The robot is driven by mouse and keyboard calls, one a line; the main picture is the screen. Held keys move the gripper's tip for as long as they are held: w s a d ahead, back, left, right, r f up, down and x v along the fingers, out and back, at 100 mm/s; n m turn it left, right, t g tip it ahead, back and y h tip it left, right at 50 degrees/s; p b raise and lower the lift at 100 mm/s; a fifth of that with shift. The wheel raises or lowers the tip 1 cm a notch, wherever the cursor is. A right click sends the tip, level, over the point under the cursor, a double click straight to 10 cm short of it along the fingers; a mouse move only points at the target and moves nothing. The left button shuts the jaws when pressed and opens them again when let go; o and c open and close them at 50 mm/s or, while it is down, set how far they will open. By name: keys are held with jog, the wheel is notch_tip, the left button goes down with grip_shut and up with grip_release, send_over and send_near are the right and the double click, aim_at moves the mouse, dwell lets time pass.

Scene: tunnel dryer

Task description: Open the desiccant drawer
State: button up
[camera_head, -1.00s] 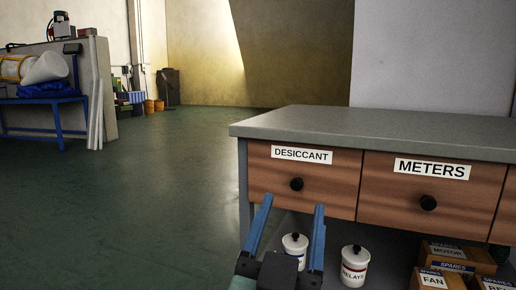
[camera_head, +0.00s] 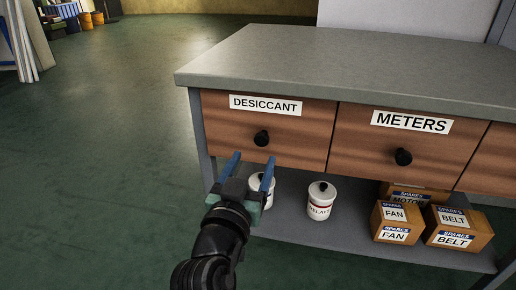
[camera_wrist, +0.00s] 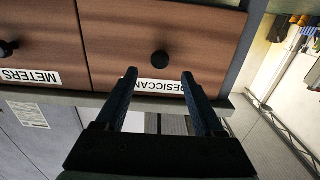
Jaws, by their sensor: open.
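The desiccant drawer (camera_head: 290,146) has a brown wood front, a white DESICCANT label (camera_head: 265,105) and a round black knob (camera_head: 262,138). It is shut, at the left end of the workbench. My gripper (camera_head: 252,164) is open and empty, in front of the drawer and below the knob in the head view. In the wrist view the picture is upside down; the knob (camera_wrist: 160,59) shows beyond and between the two fingertips (camera_wrist: 159,74), apart from them. The fingers partly cover the label there.
The METERS drawer (camera_head: 375,155) with its own black knob (camera_head: 403,157) is to the right, shut. The grey bench top (camera_head: 330,65) overhangs the drawers. The lower shelf holds white lidded pots, one marked RELAYS (camera_head: 321,202), and spares boxes (camera_head: 395,222). Floor at left is clear.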

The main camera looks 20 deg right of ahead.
aim_at(261, 142)
jog(key=shift+b+x, duration=0.8)
jog(key=shift+x, duration=2.25)
grip_shut()
